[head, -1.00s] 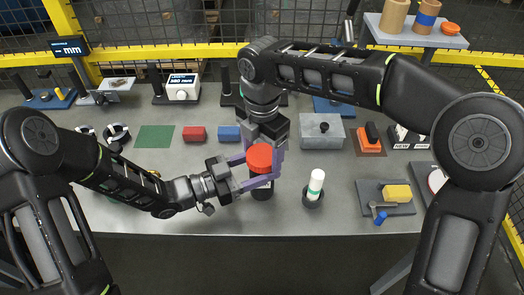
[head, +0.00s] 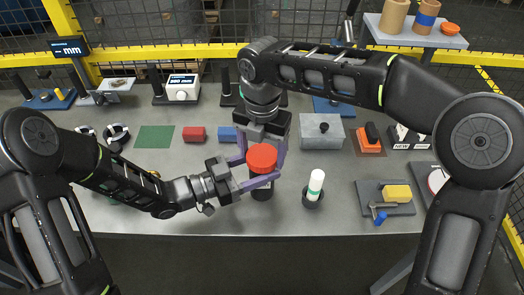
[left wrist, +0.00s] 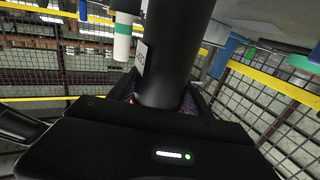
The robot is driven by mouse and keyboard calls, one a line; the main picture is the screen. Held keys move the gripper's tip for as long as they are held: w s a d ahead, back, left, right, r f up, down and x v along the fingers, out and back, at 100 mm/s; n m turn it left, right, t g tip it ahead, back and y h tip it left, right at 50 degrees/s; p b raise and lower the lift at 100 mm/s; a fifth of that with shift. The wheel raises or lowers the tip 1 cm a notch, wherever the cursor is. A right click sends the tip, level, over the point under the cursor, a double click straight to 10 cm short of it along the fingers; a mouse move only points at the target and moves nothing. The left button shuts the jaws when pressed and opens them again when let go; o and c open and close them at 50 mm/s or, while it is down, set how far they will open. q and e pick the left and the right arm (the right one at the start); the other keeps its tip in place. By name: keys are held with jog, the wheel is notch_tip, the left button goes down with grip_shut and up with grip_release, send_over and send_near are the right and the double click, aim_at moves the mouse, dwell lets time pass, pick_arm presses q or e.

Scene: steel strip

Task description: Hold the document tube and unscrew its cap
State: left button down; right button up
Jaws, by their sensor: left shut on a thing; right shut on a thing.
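The document tube is a dark cylinder (head: 262,188) standing upright near the front middle of the bench, with a red cap (head: 262,158) on top. My left gripper (head: 257,172) reaches in from the left and is shut on the tube just below the cap. My right gripper (head: 263,153) comes from behind and above and is shut on the red cap. In the left wrist view the black tube (left wrist: 175,50) with a white label rises from between the left fingers, which are mostly hidden. I cannot tell whether the cap is loose.
A white bottle with a green band (head: 316,185) stands in a dark holder just right of the tube. A tray with a yellow block (head: 397,192) is at right.

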aim_at(262, 154)
jog(key=shift+r, duration=0.15)
jog(key=shift+r, duration=0.95)
jog(key=shift+r, duration=0.1)
jog(key=shift+r, duration=1.95)
pick_arm(q)
jog(key=shift+c, duration=1.9)
grip_release()
jog(key=b+v, duration=0.2)
jog(key=v, duration=1)
pick_arm(e)
notch_tip(262, 154, down, 2)
jog(key=shift+f, duration=0.25)
